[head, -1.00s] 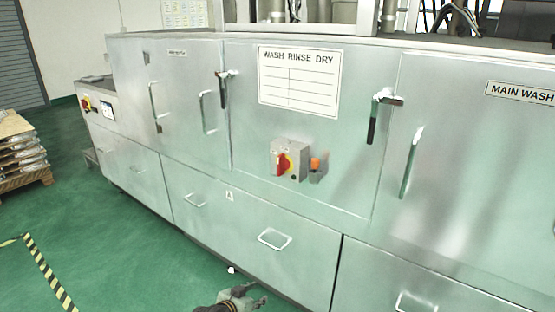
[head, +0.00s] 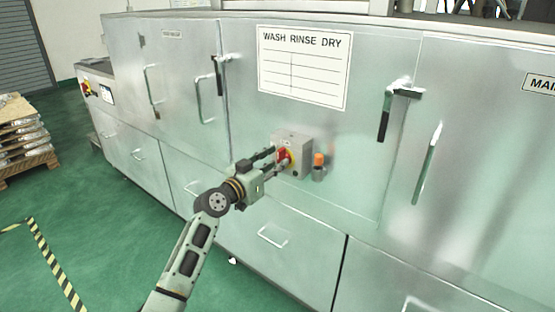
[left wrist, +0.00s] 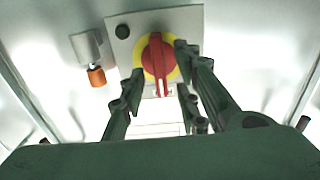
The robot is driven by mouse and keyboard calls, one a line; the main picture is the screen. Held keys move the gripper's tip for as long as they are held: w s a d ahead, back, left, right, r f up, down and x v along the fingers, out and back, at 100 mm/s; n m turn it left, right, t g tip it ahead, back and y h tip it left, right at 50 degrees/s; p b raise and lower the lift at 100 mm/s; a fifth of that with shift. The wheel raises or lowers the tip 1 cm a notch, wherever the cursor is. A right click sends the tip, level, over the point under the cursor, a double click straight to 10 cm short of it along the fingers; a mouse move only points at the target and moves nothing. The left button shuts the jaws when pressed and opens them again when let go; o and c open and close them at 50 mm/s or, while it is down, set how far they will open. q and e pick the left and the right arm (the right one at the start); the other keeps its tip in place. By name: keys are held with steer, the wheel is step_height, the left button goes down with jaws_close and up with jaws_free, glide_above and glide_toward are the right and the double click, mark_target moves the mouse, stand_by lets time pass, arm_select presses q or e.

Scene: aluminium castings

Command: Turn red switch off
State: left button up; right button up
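The red switch (head: 283,156) is a rotary handle on a yellow disc, on a grey box (head: 301,150) fixed to the steel washer's front. In the left wrist view the red handle (left wrist: 156,62) points along the picture's vertical, with its yellow ring (left wrist: 174,73) around it. My left gripper (head: 276,154) is at the switch, its fingers open. In the left wrist view the fingers (left wrist: 160,68) stand either side of the handle with gaps visible; contact is not clear. My right gripper is not in view.
An orange-capped device (head: 319,161) sits right of the box; it also shows in the left wrist view (left wrist: 96,76). Door handles (head: 385,122) stick out from the panels. A pallet stack (head: 18,140) stands far left. Green floor (head: 110,235) is open in front.

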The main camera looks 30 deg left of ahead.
arm_select(q)
steer(key=shift+w, duration=0.7)
jaws_close()
